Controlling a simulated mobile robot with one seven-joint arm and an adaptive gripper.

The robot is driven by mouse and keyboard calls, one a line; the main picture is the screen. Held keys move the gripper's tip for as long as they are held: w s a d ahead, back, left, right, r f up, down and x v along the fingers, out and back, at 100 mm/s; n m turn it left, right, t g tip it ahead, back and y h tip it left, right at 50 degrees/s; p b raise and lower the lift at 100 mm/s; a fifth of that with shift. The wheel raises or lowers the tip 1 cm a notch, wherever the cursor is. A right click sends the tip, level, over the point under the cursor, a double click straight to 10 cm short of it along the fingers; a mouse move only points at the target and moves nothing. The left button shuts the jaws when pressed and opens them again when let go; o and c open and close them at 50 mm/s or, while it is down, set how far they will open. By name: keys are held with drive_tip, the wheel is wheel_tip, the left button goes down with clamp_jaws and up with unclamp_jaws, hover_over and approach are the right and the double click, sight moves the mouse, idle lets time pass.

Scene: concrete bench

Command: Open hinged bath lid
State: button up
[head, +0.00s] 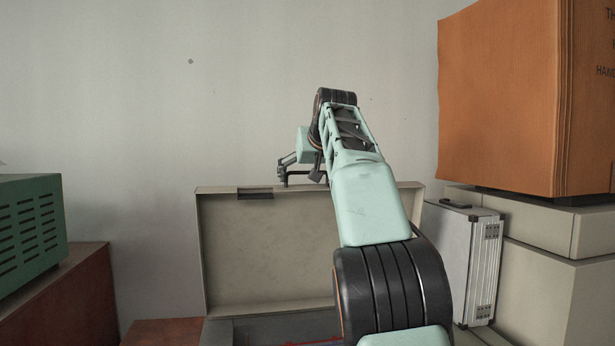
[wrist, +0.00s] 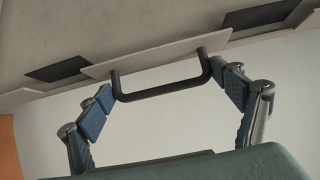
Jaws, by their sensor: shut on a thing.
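The bath lid (head: 265,250) is a beige, rimmed panel standing roughly upright behind the bath in the head view. The bath's grey inside (head: 265,329) shows low in the picture, partly hidden by my arm. My gripper (head: 296,170) is at the lid's top edge. In the wrist view the lid (wrist: 110,25) fills the top, with a dark bar handle (wrist: 165,90) on a pale plate. My gripper's two fingers (wrist: 165,88) press on the handle's two ends, one from each side.
A green vented box (head: 30,232) stands on a red-brown block (head: 70,300) at left. A silver case (head: 465,262) stands close to the lid's right. A large orange box (head: 500,100) sits on pale boxes (head: 560,270) at right. A plain wall (head: 120,90) is behind.

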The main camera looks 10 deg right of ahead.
drive_tip(key=shift+r, duration=0.1)
drive_tip(key=o, duration=1.2)
drive_tip(key=shift+o, duration=1)
drive_tip(key=shift+s+d, duration=0.1)
drive_tip(key=shift+s, duration=0.1)
drive_tip(key=shift+w, duration=0.1)
drive_tip(key=v, duration=1.2)
drive_tip(key=shift+r, duration=0.1)
